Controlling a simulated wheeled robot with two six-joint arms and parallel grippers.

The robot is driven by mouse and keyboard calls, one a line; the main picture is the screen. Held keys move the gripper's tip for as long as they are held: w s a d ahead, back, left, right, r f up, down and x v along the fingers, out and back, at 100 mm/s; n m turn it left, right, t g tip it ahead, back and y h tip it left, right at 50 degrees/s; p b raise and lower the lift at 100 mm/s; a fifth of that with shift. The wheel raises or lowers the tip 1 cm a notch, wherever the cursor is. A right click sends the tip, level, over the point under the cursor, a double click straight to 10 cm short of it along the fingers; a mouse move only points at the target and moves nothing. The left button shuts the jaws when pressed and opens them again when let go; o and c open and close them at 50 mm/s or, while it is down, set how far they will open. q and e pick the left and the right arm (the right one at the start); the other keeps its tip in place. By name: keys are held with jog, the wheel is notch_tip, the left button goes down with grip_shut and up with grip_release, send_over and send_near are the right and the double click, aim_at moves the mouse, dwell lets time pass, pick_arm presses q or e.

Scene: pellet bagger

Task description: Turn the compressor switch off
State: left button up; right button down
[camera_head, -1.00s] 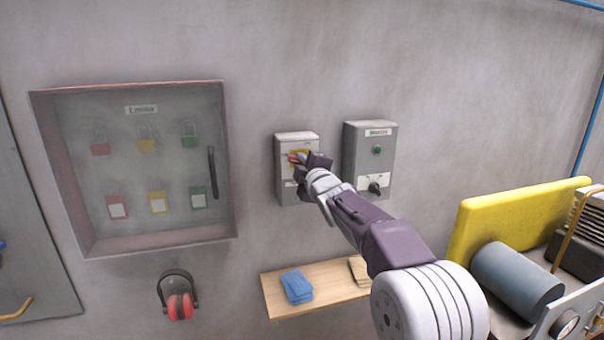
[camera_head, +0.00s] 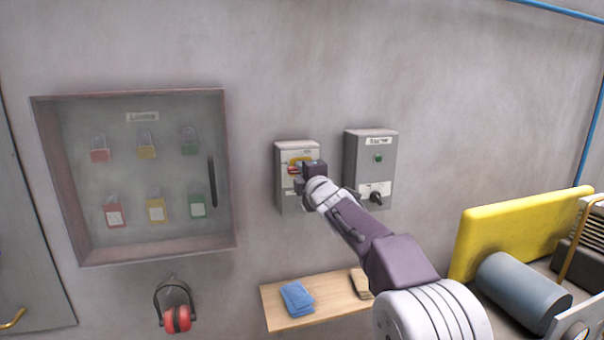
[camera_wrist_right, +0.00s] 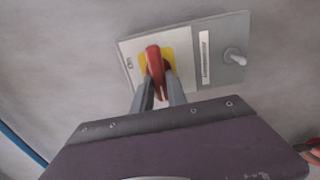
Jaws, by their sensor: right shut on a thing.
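The compressor switch is a grey wall box (camera_head: 284,200) with a red handle (camera_head: 294,170) on a yellow plate. In the right wrist view the red handle (camera_wrist_right: 154,62) stands out from the yellow plate (camera_wrist_right: 143,62), in line with the fingers. My right gripper (camera_wrist_right: 158,88) is shut on the red handle, one finger on each side of it. In the head view my right gripper (camera_head: 300,180) hides part of the box front. The left gripper is not in view.
A second grey box (camera_head: 356,160) with a green lamp and black knob is close at the right. A glazed padlock cabinet (camera_head: 227,200) hangs at the left. Below are a wooden shelf (camera_head: 330,310) with a blue cloth (camera_head: 297,298) and red ear defenders (camera_head: 177,318).

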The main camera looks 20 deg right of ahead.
jog(key=shift+r, duration=0.15)
jog(key=c, duration=1.6)
grip_release()
jog(key=shift+o, duration=1.4)
jog(key=shift+w, duration=0.1)
jog(key=shift+f, duration=0.2)
jog(key=s+b, duration=0.2)
jog(key=s, duration=0.7)
jog(key=shift+d, duration=0.15)
